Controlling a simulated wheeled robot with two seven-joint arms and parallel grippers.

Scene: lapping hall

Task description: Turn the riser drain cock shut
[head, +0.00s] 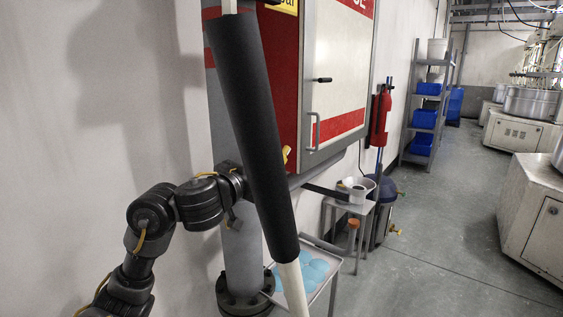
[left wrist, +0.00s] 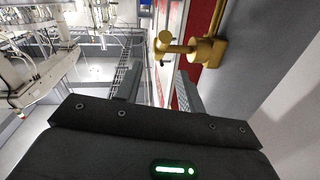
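The brass drain cock (left wrist: 188,47) shows in the left wrist view, mounted on a grey surface, its lever end toward the fingers. In the head view only a small yellow piece (head: 286,154) shows beside the dark-sleeved pole (head: 245,110), probably part of the cock. The grey riser pipe (head: 243,262) stands behind my left arm. My left gripper (left wrist: 158,88) has its two fingers apart with nothing seen between them. The cock lies beyond the fingertips, near the right finger; contact cannot be told. My right gripper is not in view.
The dark-sleeved pole crosses close in front of the head camera. A red and white cabinet (head: 338,75) hangs behind it. A low tray (head: 325,285) with blue discs and a small stand (head: 350,205) are below right. Open floor (head: 430,250) lies to the right.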

